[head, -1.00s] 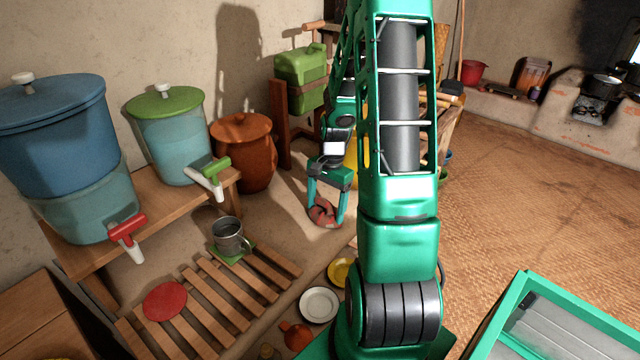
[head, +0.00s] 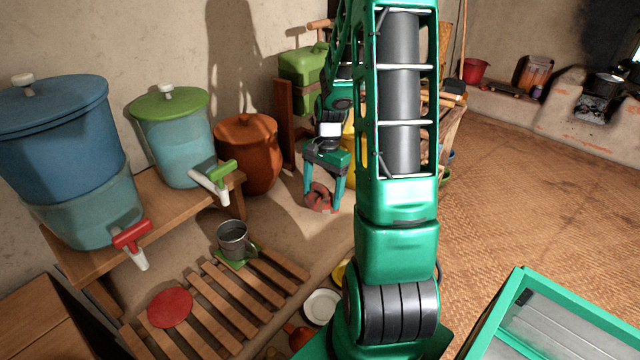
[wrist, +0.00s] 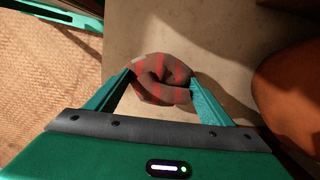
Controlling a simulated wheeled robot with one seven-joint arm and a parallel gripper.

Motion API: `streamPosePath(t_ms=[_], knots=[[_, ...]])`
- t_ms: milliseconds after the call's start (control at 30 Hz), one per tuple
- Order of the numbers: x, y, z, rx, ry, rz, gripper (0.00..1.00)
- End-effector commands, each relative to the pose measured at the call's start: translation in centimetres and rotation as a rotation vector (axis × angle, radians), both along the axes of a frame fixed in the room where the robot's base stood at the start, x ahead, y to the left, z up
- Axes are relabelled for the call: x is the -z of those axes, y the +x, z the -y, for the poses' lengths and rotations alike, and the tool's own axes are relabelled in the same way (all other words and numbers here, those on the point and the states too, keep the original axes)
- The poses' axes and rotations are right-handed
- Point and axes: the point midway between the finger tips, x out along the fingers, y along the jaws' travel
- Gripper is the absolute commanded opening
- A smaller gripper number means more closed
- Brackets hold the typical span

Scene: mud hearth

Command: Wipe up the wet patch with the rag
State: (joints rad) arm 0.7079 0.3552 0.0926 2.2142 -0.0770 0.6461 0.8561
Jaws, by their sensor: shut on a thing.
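The rag (head: 319,198) is a bunched cloth; in the wrist view the rag (wrist: 163,82) shows grey-brown with red stripes. My gripper (head: 323,203) points down at the floor beyond the slatted rack, right of the clay pot. In the wrist view my gripper (wrist: 160,78) is shut on the rag, with one finger on each side of it. The rag is close to the pale floor; I cannot tell whether it touches it. I cannot make out the wet patch in either view.
The brown clay pot (head: 246,155) stands left of my gripper; a green jerrycan (head: 303,78) is behind it. A slatted rack (head: 222,310) holds a metal mug (head: 232,240) and a red disc (head: 170,307). A white plate (head: 321,306) lies near my base. Woven matting (head: 530,210) on the right is clear.

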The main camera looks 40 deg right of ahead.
Motion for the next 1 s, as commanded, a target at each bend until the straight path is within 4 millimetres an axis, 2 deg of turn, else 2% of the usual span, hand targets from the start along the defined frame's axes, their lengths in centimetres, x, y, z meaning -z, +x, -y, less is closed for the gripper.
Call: streamPosePath(t_ms=[200, 400, 1000], knots=[[-2.0, 0.2, -0.1, -0.003, -0.002, 0.003, 0.53], [-3.3, 0.1, -0.2, -0.004, 0.0, 0.001, 0.53], [-3.3, 0.1, -0.1, -0.002, 0.0, 0.0, 0.53]])
